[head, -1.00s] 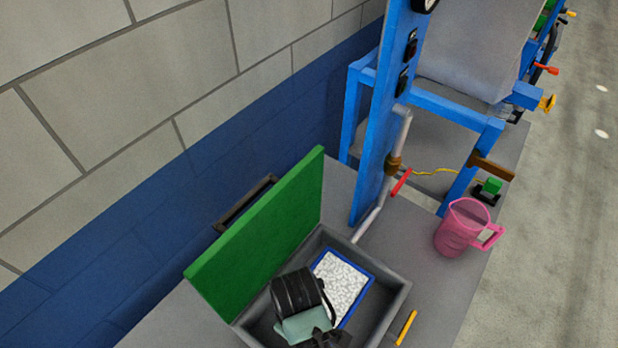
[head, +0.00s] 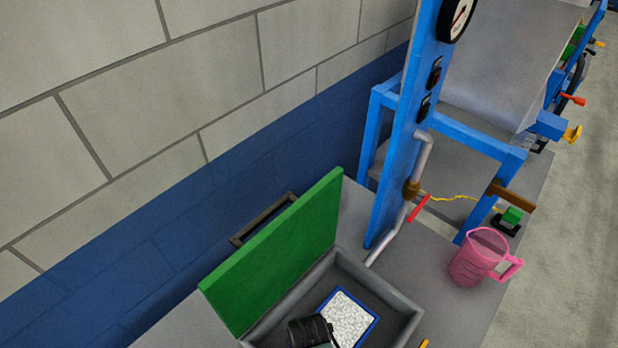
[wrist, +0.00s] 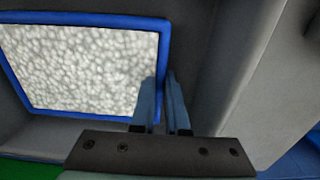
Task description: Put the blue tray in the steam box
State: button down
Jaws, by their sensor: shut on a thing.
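The blue tray (head: 371,325) has a blue rim and is filled with white beads. It lies inside the open grey steam box (head: 405,301), whose green lid (head: 275,258) stands raised at the back left. In the wrist view the blue tray (wrist: 90,17) fills the upper left, inside the grey walls of the box. My gripper (wrist: 167,85) is shut on the tray's rim at its right side in the wrist view. In the head view only the dark top of my gripper shows at the bottom edge; the fingers are hidden.
A pink jug (head: 473,262) stands on the grey counter to the right of the box. A blue post (head: 405,150) with a gauge, a pipe and a red-handled valve (head: 418,208) rises behind the box. Grey counter lies free between box and jug.

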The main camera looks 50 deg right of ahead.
jog(key=shift+f, duration=0.2)
jog(key=c, duration=0.9)
grip_release()
notch_tip(320, 180, up, 12)
jog(key=shift+r, duration=0.25)
